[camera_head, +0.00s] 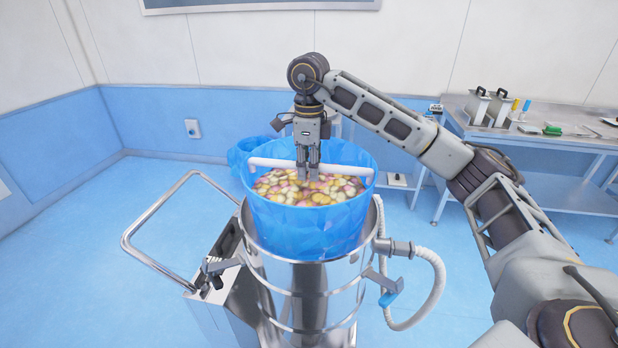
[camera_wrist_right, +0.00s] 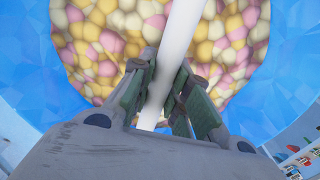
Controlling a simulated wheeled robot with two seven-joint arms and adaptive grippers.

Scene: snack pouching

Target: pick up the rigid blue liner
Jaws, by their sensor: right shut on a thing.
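The blue liner (camera_head: 308,232) is full of pink, yellow and white snacks (camera_head: 310,190). It stands partly above the rim of a steel drum, its lower part hidden inside. A white bar (camera_head: 270,162) crosses the liner's top. My right gripper (camera_head: 307,172) comes down over the middle and is shut on the white bar. In the right wrist view the bar (camera_wrist_right: 178,40) runs between the fingers (camera_wrist_right: 165,95), with snacks below and the blue liner wall (camera_wrist_right: 285,75) around. My left gripper is not in view.
The steel drum (camera_head: 300,290) has a handled cart frame (camera_head: 150,215) at left and a white hose (camera_head: 438,285) at right. Another blue bag (camera_head: 240,150) sits behind. A steel table (camera_head: 560,140) with tools stands at right. Floor at left is clear.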

